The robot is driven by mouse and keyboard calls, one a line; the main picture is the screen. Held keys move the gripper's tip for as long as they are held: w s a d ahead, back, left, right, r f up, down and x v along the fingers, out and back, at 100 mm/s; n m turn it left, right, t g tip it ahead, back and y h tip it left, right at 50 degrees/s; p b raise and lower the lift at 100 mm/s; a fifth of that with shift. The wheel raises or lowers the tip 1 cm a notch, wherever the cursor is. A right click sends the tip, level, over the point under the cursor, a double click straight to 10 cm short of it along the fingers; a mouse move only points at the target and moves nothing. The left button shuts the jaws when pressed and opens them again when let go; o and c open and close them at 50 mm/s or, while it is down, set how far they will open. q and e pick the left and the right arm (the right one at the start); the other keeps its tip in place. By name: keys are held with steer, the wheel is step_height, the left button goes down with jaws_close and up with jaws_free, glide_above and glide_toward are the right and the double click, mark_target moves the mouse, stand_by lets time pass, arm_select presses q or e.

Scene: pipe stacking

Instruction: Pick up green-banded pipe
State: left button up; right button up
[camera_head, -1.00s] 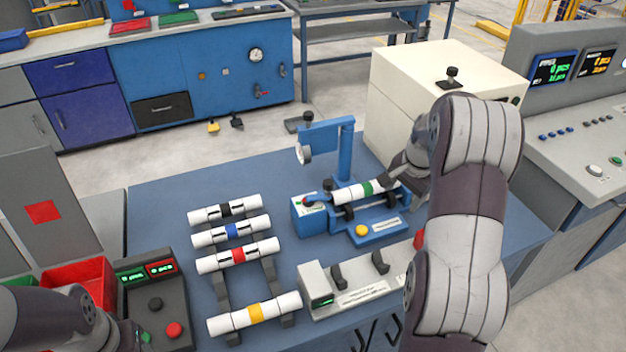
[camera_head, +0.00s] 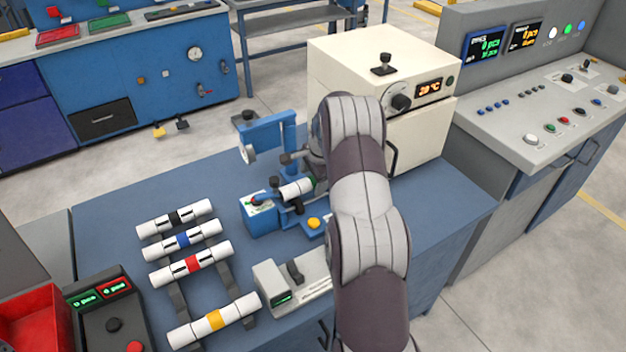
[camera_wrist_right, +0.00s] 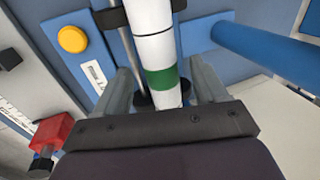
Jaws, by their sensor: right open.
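The green-banded pipe (camera_head: 296,189) is white and rests on a blue fixture with a yellow button (camera_head: 314,222). My arm covers its right part in the head view. In the right wrist view the pipe (camera_wrist_right: 153,42) runs from the top edge down between the fingers, with its green band (camera_wrist_right: 162,77) near the palm. My right gripper (camera_wrist_right: 163,88) is open, one finger on each side of the pipe, with gaps visible. In the head view, my arm mostly hides this gripper. My left gripper is out of view.
Pipes with black (camera_head: 174,217), blue (camera_head: 181,240), red (camera_head: 190,264) and yellow (camera_head: 214,320) bands lie on a rack at left. A blue stand (camera_head: 268,137) rises behind the fixture. A cream oven (camera_head: 345,60) stands at the back. The table's left back is clear.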

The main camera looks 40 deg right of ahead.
steer(key=shift+x, duration=0.85)
steer(key=shift+r, duration=0.1)
steer(key=c, duration=1.2)
steer(key=shift+r, duration=0.1)
steer(key=shift+r, duration=0.3)
step_height(320, 180, up, 3)
steer(key=shift+d+f+b, duration=0.1)
steer(key=shift+b, duration=0.25)
steer(key=s+d+r, duration=0.1)
steer(key=s+r, duration=0.1)
steer(key=s, duration=0.1)
steer(key=s+d+r+b, duration=0.1)
steer(key=s+r, duration=0.2)
steer(key=s, duration=0.1)
steer(key=s+d+r, duration=0.1)
steer(key=s+r, duration=0.1)
steer(key=s, duration=0.2)
steer(key=shift+s+r+b, duration=0.15)
steer(key=shift+b, duration=0.2)
